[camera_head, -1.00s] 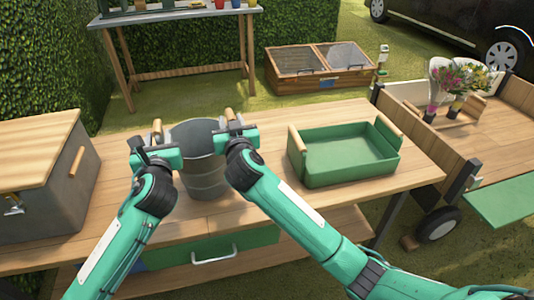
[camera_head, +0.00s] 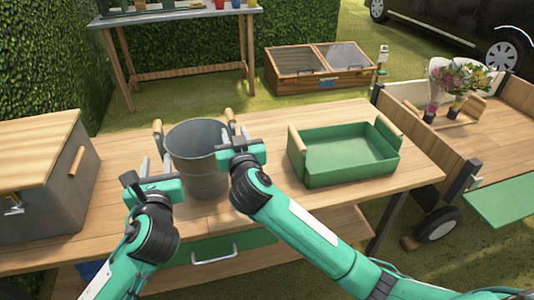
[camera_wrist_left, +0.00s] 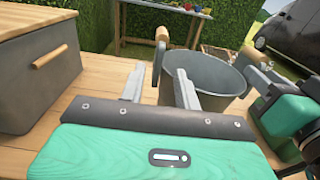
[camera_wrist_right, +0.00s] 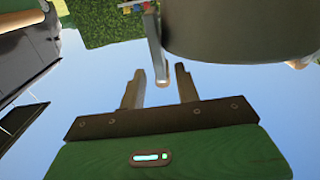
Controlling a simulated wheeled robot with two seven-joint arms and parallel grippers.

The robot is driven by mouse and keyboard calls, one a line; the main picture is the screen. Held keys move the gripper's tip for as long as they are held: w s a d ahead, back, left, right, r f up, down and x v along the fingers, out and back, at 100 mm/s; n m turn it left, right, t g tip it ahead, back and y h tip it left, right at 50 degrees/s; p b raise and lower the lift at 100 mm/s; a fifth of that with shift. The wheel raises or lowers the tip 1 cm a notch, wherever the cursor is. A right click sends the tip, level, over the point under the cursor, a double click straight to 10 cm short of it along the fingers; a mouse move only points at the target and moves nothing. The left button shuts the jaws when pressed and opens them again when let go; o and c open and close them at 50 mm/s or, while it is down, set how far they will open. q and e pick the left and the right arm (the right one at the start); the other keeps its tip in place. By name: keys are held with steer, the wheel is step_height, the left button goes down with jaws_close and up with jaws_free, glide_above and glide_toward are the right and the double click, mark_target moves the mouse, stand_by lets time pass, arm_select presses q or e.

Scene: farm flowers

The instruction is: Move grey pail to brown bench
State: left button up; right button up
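The grey pail (camera_head: 198,165) stands upright on the brown bench (camera_head: 418,165). It has a wooden-gripped handle on each side; the left one shows in the left wrist view (camera_wrist_left: 162,36). My left gripper (camera_head: 155,167) is open and empty, just in front of and left of the pail. Its fingers are spread in the left wrist view (camera_wrist_left: 160,85). My right gripper (camera_head: 232,137) is open by the pail's right handle (camera_head: 230,118). In the right wrist view (camera_wrist_right: 158,80) the metal handle bracket ends between its spread fingertips; contact is unclear.
A green tray (camera_head: 345,180) with wooden handles stands right of the pail. A grey box (camera_head: 60,200) with a wooden lid is at the left. A cart (camera_head: 490,150) with flowers stands at the right. A glazed wooden frame (camera_head: 320,85) is on the grass behind.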

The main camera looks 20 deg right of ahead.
steer(key=s, duration=0.6)
stand_by(0.3)
